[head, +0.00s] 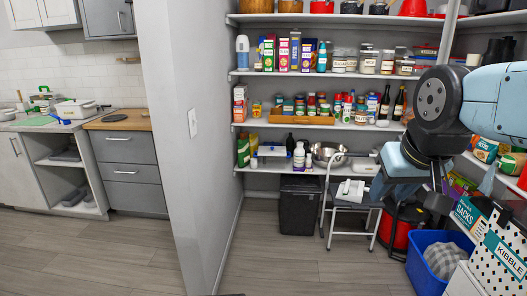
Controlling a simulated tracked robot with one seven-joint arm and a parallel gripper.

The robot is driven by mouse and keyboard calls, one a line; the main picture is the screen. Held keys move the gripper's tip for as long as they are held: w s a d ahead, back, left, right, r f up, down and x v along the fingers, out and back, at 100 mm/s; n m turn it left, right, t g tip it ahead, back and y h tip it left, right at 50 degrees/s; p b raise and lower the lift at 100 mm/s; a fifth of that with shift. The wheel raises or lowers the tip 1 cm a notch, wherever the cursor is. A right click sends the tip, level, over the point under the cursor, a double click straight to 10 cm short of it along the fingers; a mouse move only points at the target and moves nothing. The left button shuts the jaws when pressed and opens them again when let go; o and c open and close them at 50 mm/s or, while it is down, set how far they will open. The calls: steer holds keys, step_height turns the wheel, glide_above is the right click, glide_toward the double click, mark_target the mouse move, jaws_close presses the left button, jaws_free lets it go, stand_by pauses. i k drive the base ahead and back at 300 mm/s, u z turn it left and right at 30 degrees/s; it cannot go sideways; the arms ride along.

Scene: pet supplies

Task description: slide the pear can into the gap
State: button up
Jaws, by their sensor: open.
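My arm reaches in from the right edge, and my gripper (442,186) points down in front of the right-hand shelves. Its thin dark fingers are small here; they are open, and I see nothing held between them. I cannot pick out the pear can by its label. A green and red round container (511,164) stands on the right shelf, partly cut by the frame edge; I cannot tell what it is. The gap cannot be made out, and my arm hides part of the right shelves.
A kibble box (502,256) and a blue bin (426,262) stand at the lower right. A step stool (352,212) and a black trash bin (299,208) stand under the back shelves. Several jars and boxes fill those shelves. Floor (300,268) at the front centre is clear.

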mark_target(256, 104)
steer(key=u, duration=0.05)
steer(key=i, duration=3.6)
steer(key=u, duration=0.15)
